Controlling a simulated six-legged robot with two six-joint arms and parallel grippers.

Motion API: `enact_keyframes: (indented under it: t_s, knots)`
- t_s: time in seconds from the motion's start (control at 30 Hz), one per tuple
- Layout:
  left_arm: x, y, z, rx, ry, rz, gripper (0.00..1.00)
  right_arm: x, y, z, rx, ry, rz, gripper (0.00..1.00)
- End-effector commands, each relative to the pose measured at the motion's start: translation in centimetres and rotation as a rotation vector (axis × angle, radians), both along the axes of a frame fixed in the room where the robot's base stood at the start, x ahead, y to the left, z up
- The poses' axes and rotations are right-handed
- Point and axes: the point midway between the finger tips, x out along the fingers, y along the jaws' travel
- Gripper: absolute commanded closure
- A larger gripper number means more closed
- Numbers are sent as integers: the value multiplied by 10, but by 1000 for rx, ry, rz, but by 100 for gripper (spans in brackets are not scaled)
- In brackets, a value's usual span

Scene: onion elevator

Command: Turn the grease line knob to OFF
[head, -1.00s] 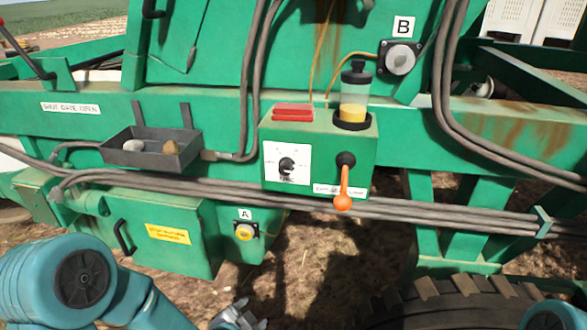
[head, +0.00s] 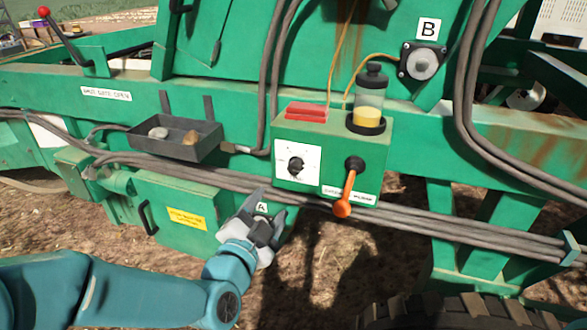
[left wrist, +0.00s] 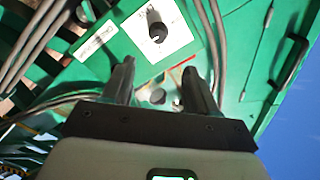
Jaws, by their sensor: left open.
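The grease line knob (head: 296,165) is a black round knob on a white dial plate (head: 310,155), on the front of a green box. The dial's lettering is too small to read, so I cannot tell its setting. The knob also shows in the left wrist view (left wrist: 158,31), beyond the fingertips. My left gripper (head: 266,203) is open and empty, below and to the left of the knob and apart from it. Its two dark fingers (left wrist: 156,70) stand spread in the left wrist view. My right gripper is out of view.
An orange lever (head: 347,193) hangs right of the dial. A red block (head: 306,111) and a grease jar (head: 369,105) sit on the box. Grey hoses (head: 430,222) run just below it. A dark tray (head: 175,147) with stones is at left.

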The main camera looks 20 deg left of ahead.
Motion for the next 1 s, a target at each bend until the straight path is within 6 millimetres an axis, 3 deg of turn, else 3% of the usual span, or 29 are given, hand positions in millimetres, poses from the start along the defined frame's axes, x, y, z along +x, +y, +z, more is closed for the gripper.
enact_keyframes:
  t_s: [0.3,0.5,0.7,1.0]
  knots:
    - [79,-4,2,-1,3,0,42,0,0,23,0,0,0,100]
    - [119,-7,1,-1,3,0,42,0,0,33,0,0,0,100]
    - [138,-8,0,-1,3,0,42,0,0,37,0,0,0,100]
    - [140,-8,-1,-1,3,0,42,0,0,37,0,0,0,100]
